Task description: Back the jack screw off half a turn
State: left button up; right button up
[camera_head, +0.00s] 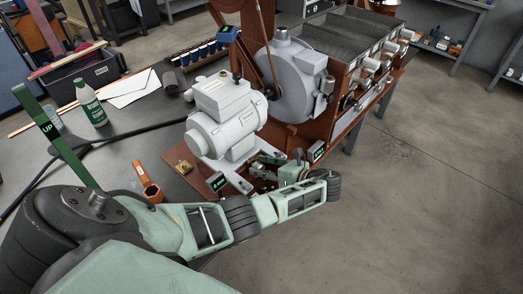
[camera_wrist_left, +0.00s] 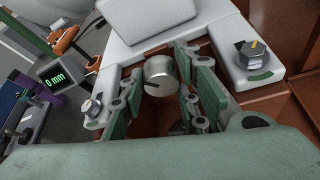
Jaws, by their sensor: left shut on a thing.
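The jack screw (camera_wrist_left: 161,72) shows in the left wrist view as a short silver cylinder with a dark mark on its face. It sits between the green fingers of my left gripper (camera_wrist_left: 161,88), which is shut on it. In the head view my left gripper (camera_head: 284,172) reaches in beside the foot of the grey motor (camera_head: 222,118), and its fingers hide the screw there. A small display (camera_wrist_left: 55,79) left of the screw in the left wrist view reads 0 mm. My right gripper is not in view.
The drum roaster (camera_head: 292,85) stands behind the motor. A bottle (camera_head: 91,103), white papers (camera_head: 132,88) and a black cable (camera_head: 125,133) are on the dark bench. Floor is open at right.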

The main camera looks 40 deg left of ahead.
pick_arm(q)
jog(key=shift+s, duration=0.15)
jog(key=shift+c, duration=1)
jog(key=n+t+p, duration=0.1)
jog(key=p, duration=0.2)
jog(key=shift+s+n, duration=0.15)
jog(key=shift+n, duration=0.15)
jog(key=shift+f+n+t+p, duration=0.1)
jog(key=shift+n+t+p, duration=0.55)
jog(key=shift+p, duration=0.2)
jog(key=shift+s+f+n+t+p, duration=0.2)
jog(key=shift+n+t+p, duration=0.25)
jog(key=shift+n, duration=0.4)
jog(key=o, duration=1)
jog(key=shift+o, duration=0.4)
jog(key=shift+w, duration=0.1)
